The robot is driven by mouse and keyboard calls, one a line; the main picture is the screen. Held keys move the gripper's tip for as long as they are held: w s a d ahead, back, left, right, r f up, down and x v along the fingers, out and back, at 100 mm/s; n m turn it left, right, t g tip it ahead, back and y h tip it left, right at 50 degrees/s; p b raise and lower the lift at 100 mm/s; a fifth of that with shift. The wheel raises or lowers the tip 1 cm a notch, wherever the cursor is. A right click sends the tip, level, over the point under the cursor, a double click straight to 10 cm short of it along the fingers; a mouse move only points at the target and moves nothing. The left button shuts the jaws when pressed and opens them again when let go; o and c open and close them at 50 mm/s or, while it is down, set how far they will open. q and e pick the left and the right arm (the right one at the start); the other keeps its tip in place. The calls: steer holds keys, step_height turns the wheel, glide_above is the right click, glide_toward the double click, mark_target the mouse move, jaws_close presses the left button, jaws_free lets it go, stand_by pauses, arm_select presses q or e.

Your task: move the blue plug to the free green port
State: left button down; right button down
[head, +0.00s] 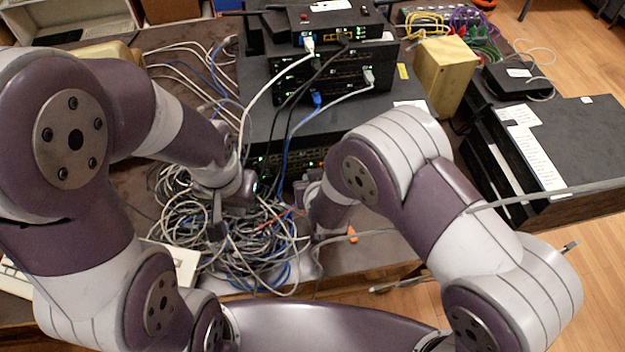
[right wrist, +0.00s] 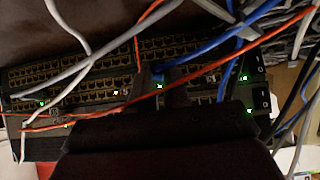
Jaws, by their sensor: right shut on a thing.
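My right gripper (right wrist: 158,80) is at the front of a switch (right wrist: 85,75) with rows of ports. It is shut on the blue plug (right wrist: 157,72), whose blue cable runs up to the right; the fingers mostly hide the plug. Whether the plug sits in a port cannot be told. Several green lights show along the switch, but I cannot tell which port is the free green one. In the head view my right gripper (head: 301,190) is partly hidden by its arm. My left gripper (head: 228,200) is over the cable pile; its opening is unclear.
Orange and grey cables cross in front of the switch in the right wrist view. A tangled cable pile (head: 240,240) lies before the stacked devices (head: 330,75). A yellow box (head: 445,75) and black equipment (head: 575,140) stand to the right.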

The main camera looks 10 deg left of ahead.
steer(key=shift+w+a, duration=0.25)
steer(key=shift+w, duration=0.45)
stand_by(1.1)
steer(key=c, duration=1)
jaws_free()
steer(key=shift+c, duration=0.2)
steer(key=p+v, duration=0.1)
steer(key=v, duration=1.1)
steer(key=shift+s+r, duration=0.2)
steer(key=shift+r, duration=0.05)
steer(key=shift+d, duration=0.1)
